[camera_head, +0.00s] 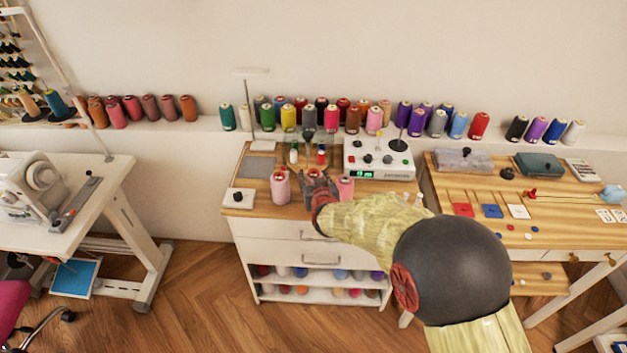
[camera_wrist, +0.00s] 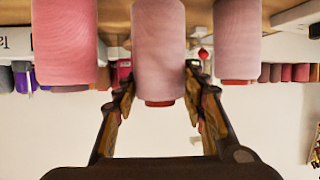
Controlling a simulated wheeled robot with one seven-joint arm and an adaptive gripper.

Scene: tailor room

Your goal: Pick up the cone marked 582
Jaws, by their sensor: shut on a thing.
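Three pink thread cones stand in a row on the wooden top of the drawer cabinet. In the head view, the left cone (camera_head: 280,187) and the right cone (camera_head: 345,188) show on either side of my gripper (camera_head: 317,184), which largely hides the middle cone. The upside-down wrist view shows the middle cone (camera_wrist: 158,45) between the two fingers of my gripper (camera_wrist: 160,80), which is shut on it. The other two cones, (camera_wrist: 65,45) and (camera_wrist: 238,40), stand apart outside the fingers. No number 582 is readable on any cone.
A white control box (camera_head: 378,158) stands behind and right of the cones. A small white box with a black knob (camera_head: 238,198) is at the left edge. Many thread cones line the wall ledge (camera_head: 205,124). The neighbouring table (camera_head: 480,185) holds small items.

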